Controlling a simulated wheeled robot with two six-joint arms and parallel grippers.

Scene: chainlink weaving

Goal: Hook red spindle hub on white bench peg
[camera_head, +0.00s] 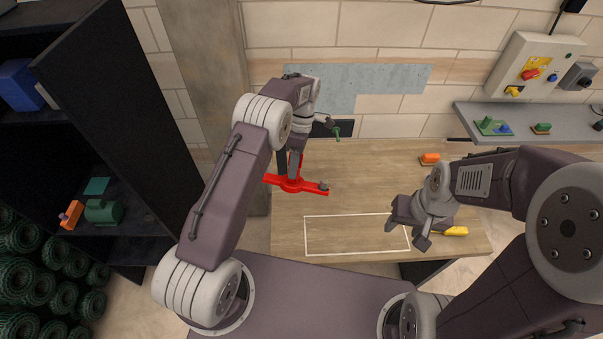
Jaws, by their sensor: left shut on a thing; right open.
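I cannot tell whether the hub touches the bench top. A small grey piece shows at the tip of its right arm. I cannot make out the white bench peg; my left arm may hide it. My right gripper (409,226) is open and empty above the right part of the bench.
A white outlined rectangle (330,218) marks the front of the bench, with nothing on it. A yellow object (455,231) lies beside my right gripper. An orange object (430,159) is at the back right. A grey shelf (540,109) and dark rack (125,115) flank the bench.

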